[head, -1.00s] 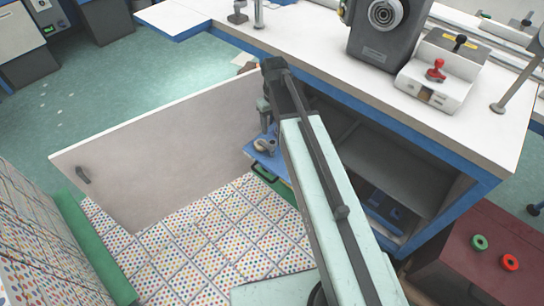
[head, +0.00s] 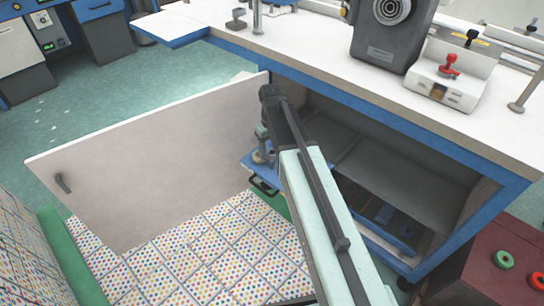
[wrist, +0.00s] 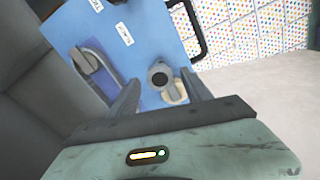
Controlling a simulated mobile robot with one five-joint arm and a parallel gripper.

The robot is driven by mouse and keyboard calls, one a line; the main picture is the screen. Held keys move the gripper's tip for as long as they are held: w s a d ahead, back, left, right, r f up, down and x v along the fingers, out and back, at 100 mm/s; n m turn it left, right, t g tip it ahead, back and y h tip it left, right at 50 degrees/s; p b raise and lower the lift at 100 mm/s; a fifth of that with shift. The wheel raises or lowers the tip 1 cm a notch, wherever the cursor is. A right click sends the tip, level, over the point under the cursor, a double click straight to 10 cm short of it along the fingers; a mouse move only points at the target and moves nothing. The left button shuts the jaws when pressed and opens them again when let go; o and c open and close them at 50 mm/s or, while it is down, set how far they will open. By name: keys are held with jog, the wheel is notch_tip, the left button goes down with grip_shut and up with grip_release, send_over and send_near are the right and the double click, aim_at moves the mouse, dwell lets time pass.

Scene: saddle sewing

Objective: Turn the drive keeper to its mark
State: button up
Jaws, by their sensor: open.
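A blue panel (wrist: 150,40) fills the middle of the wrist view, tilted in the picture, with small white labels. On it is a dark round knob (wrist: 160,75) beside a cream piece (wrist: 174,93). A grey lever-like fitting (wrist: 95,70) sits to its left. I cannot tell which fitting is the drive keeper, and I see no clear mark. My gripper (wrist: 160,78) is open, its two fingers on either side of the round knob; contact cannot be seen. In the head view the blue panel (head: 253,164) shows at the cabinet mouth, partly hidden by my arm.
A white cabinet door (head: 150,165) stands open left of the arm. The bench top (head: 300,50) and its blue edge lie above the open cabinet (head: 400,170). A black handle (head: 264,187) sticks out from the blue panel. Dotted mats (head: 190,260) cover the floor.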

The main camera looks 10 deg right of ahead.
grip_shut()
dwell(1.4)
